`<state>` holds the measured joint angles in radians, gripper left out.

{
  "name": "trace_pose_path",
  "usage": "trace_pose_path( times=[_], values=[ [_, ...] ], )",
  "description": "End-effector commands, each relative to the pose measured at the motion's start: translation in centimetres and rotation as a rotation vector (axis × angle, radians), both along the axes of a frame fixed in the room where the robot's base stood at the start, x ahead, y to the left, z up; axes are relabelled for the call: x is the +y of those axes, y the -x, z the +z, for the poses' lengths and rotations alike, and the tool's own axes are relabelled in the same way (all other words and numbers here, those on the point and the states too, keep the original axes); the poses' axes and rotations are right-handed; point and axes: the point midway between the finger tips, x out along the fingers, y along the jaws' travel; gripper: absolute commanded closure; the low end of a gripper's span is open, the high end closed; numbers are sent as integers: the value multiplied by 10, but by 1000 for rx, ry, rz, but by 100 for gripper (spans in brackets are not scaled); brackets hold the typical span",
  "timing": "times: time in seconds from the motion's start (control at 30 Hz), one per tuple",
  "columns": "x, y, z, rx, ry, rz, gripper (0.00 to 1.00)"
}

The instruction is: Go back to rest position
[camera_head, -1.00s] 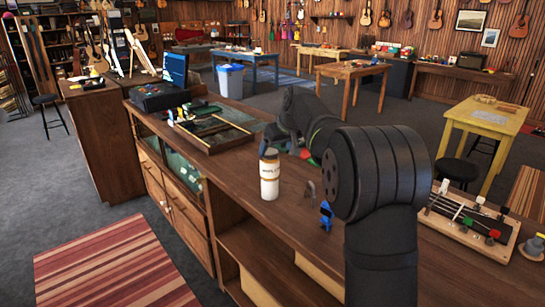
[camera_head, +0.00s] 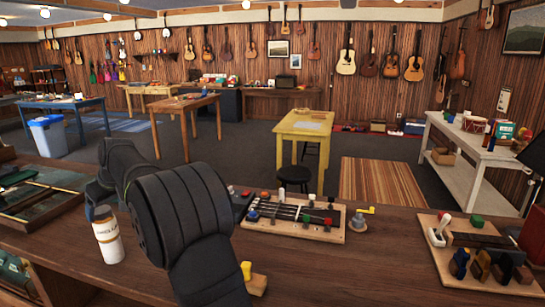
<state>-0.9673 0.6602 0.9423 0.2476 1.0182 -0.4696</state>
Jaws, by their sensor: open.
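My arm rises from the bottom of the view and bends over the wooden counter (camera_head: 330,275). My gripper (camera_head: 93,207) shows only in small part at the arm's far end, close behind a white bottle with a brown band (camera_head: 108,238). The gripper is open. The bottle stands on the counter and partly hides it. I cannot tell whether the two touch. The rest of the gripper is hidden behind the bottle and my arm.
A fretboard jig (camera_head: 295,218) lies on the counter right of my arm. A small yellow-topped piece (camera_head: 247,271) is close to the arm. A tool board (camera_head: 475,245) is at far right, a tray (camera_head: 45,200) at left.

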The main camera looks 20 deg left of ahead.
Motion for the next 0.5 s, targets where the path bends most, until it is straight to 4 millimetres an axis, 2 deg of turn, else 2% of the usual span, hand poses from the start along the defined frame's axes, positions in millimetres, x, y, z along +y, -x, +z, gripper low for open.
trace_pose_path(
  times=[0.1,0.4,0.43,0.5],
  values=[
    [14,-2,-23,1,3,1,19],
    [42,-8,-71,0,2,0,19],
    [41,-9,-58,-3,-4,0,19],
    [41,-9,-47,-2,-4,0,19]
  ],
)
